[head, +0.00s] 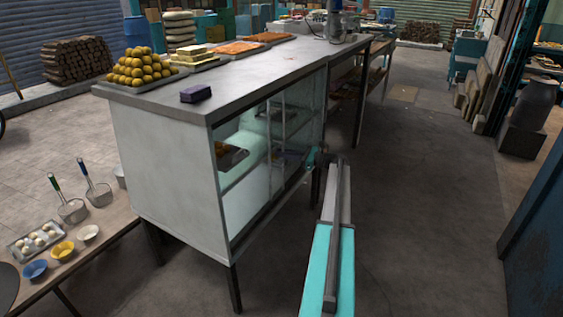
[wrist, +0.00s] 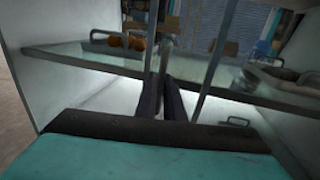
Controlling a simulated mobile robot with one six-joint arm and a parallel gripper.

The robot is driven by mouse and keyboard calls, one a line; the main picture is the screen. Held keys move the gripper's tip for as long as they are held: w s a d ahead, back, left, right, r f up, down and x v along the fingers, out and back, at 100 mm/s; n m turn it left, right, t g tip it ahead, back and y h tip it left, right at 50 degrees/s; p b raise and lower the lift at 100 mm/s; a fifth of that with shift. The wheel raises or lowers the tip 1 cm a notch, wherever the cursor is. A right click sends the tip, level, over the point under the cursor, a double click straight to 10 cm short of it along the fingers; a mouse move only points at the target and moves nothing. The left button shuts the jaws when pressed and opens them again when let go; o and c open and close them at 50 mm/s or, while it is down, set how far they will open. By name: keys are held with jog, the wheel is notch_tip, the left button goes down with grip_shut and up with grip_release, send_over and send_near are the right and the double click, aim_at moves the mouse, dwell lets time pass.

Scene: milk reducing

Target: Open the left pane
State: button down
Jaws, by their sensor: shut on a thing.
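The display cabinet (head: 160,160) has glass sliding panes along its front. The left pane (head: 240,175) is the nearer one in the head view, and the glass also shows in the wrist view (wrist: 95,62). My gripper (wrist: 164,82) is in front of the glass, its two dark fingers close together. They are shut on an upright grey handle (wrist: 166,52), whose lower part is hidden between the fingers. In the head view my gripper is small and partly hidden at the cabinet's far front side. I cannot tell exactly how far the panes overlap.
Trays with food (wrist: 275,78) sit on the shelf behind the glass. The counter top (head: 240,65) carries a dark purple box (head: 196,93) and a pile of yellow balls (head: 138,66). A low table (head: 110,222) stands left. The floor (head: 430,190) to the right is clear.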

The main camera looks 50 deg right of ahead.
jog(key=shift+w+d+b, duration=0.3)
jog(key=shift+d+b, duration=0.05)
jog(key=shift+d, duration=0.15)
jog(key=shift+s+d+r, duration=0.1)
jog(key=shift+s+d, duration=0.05)
jog(key=shift+d, duration=0.1)
jog(key=c, duration=1.9)
grip_release()
jog(key=shift+o, duration=0.2)
jog(key=shift+s, duration=0.1)
